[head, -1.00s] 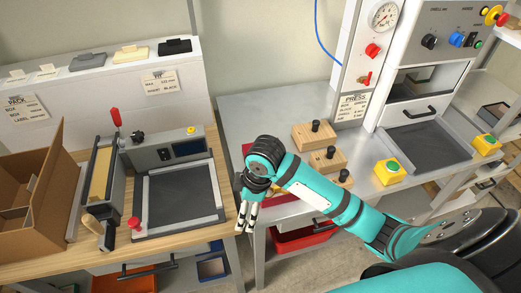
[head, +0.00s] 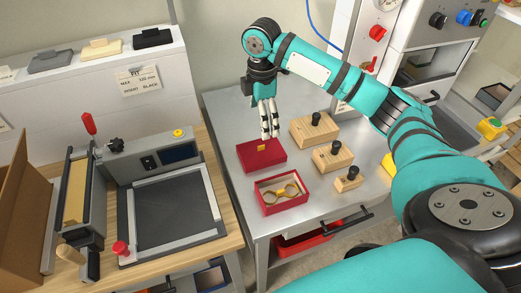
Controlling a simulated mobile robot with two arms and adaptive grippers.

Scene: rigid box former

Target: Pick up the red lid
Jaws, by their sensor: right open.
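The fingers look close together in this view, and I cannot tell the exact gap to the lid. An open red box (head: 281,207) stands just in front of the lid, with a pale lining and a gold-coloured item inside. My left gripper is not in view.
Several wooden blocks with black knobs, one of them the large block (head: 309,131), stand right of the lid. A sealing machine (head: 172,205) is on the wooden bench at left. A red bin (head: 303,240) is below the metal table (head: 230,108), whose back left is clear.

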